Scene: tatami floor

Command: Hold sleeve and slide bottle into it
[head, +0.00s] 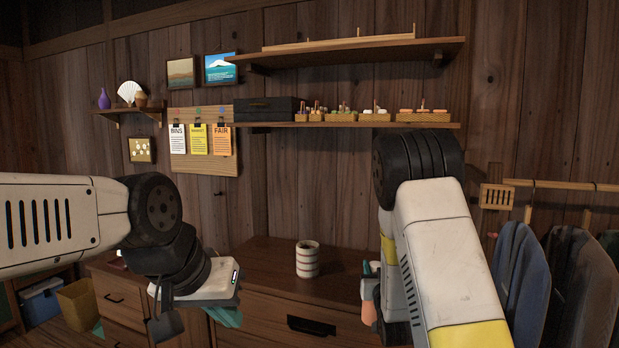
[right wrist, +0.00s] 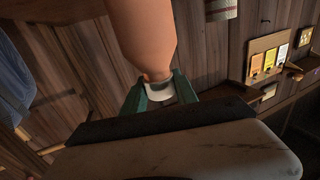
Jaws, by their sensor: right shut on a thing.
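A white sleeve with reddish stripes (head: 307,259) stands upright on the wooden cabinet top. Its lower part also shows at the top edge of the right wrist view (right wrist: 221,9). My right gripper (right wrist: 160,92) has green fingers closed at the narrow pale end of a peach-orange bottle (right wrist: 143,35). In the head view the bottle (head: 369,311) is mostly hidden behind my right arm, to the right of the sleeve and apart from it. My left gripper (head: 226,316) is left of and lower than the sleeve, not touching it; its fingers are partly hidden.
The cabinet top (head: 263,256) is clear around the sleeve. A wall shelf (head: 390,125) with small baskets and a black box (head: 265,109) hangs above. Hanging clothes (head: 520,275) are at the right. A yellow bin (head: 77,304) stands at the lower left.

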